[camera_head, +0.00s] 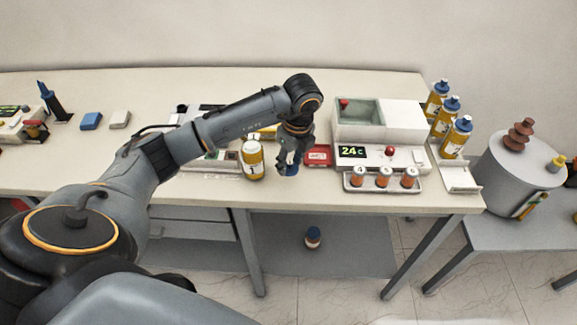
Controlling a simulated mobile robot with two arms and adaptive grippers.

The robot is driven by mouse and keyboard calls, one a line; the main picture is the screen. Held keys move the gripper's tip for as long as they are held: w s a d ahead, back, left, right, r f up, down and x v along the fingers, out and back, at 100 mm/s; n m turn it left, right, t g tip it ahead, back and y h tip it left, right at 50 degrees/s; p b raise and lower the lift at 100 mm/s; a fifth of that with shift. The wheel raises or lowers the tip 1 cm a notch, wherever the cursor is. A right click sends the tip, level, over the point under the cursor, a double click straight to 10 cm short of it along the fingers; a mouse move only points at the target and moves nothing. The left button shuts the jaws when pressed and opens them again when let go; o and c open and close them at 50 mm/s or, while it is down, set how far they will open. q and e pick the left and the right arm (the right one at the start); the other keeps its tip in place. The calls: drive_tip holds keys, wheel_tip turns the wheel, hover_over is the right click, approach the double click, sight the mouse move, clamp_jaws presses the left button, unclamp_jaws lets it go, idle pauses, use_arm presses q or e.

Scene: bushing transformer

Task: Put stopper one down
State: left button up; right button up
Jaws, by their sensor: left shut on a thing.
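A small dark blue stopper (289,171) is between the fingers of my left gripper (287,163), just above or at the table top near its front edge; I cannot tell if it touches the table. My left gripper points down and is shut on the stopper, hiding part of it. The yellow bottle labelled 1 (253,162) stands upright just left of the gripper, with no blue cap on its top. My right gripper is not in view.
A red box (317,155) lies just right of the gripper. Blue-capped yellow bottles (454,140) stand at the right end. A narrow table strip in front is clear.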

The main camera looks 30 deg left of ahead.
sight(288, 168)
use_arm(q)
drive_tip(key=shift+w+a+f, duration=0.1)
drive_tip(key=shift+a+f, duration=0.05)
drive_tip(key=shift+f, duration=0.1)
drive_tip(key=f+p, duration=0.2)
drive_tip(key=f, duration=0.1)
drive_tip(key=shift+w+a, duration=0.15)
drive_tip(key=shift+a, duration=0.2)
drive_tip(key=shift+f, duration=0.65)
drive_tip(key=o, duration=0.8)
drive_tip(key=shift+r, duration=0.1)
